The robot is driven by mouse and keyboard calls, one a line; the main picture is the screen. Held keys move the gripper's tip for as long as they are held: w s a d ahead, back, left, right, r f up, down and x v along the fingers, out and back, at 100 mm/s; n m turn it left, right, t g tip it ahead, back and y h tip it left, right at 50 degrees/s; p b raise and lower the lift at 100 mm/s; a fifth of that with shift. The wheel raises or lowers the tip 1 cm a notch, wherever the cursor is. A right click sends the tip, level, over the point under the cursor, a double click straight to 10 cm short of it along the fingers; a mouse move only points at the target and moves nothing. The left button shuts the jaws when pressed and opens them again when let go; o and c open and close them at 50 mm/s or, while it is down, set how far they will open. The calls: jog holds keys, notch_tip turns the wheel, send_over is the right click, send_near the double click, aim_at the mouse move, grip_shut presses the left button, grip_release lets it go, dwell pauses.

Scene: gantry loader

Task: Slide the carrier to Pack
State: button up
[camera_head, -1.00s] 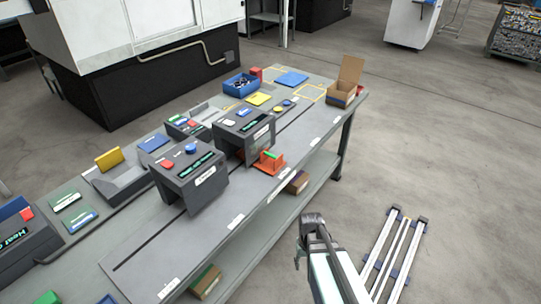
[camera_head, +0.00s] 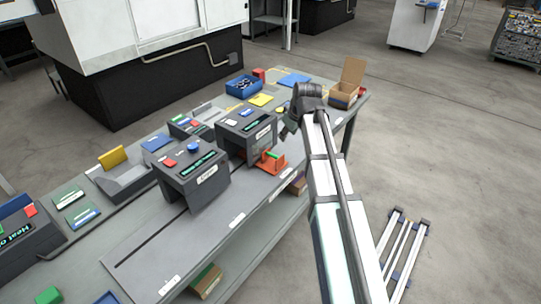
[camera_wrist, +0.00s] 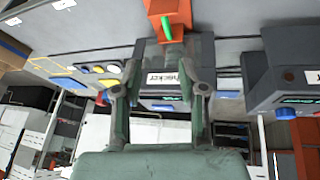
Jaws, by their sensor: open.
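The carrier (camera_head: 273,161), an orange-red block with a green piece on it, sits on the slotted track plate at the right side of the checker station. It also shows at the top of the wrist view (camera_wrist: 176,12). My gripper (camera_wrist: 167,60) is open and empty, its two fingers spread, with the carrier apart beyond the fingertips. In the head view my gripper (camera_head: 288,127) is partly hidden by my arm, above and right of the carrier. No label reading Pack is legible; small white labels line the track's front edge.
The checker station (camera_head: 240,130) and another dark station (camera_head: 192,180) straddle the track to the left. A blue bin (camera_head: 242,88) and an open cardboard box (camera_head: 345,92) stand at the table's far end. My arm covers part of the right track.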

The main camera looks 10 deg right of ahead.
jog(key=n, duration=0.1)
jog(key=n+p, duration=0.2)
jog(key=p, duration=0.3)
send_near(274, 156)
jog(key=x, duration=0.8)
jog(key=shift+w+d+f, duration=0.1)
jog(key=shift+w+f, duration=0.05)
grip_shut()
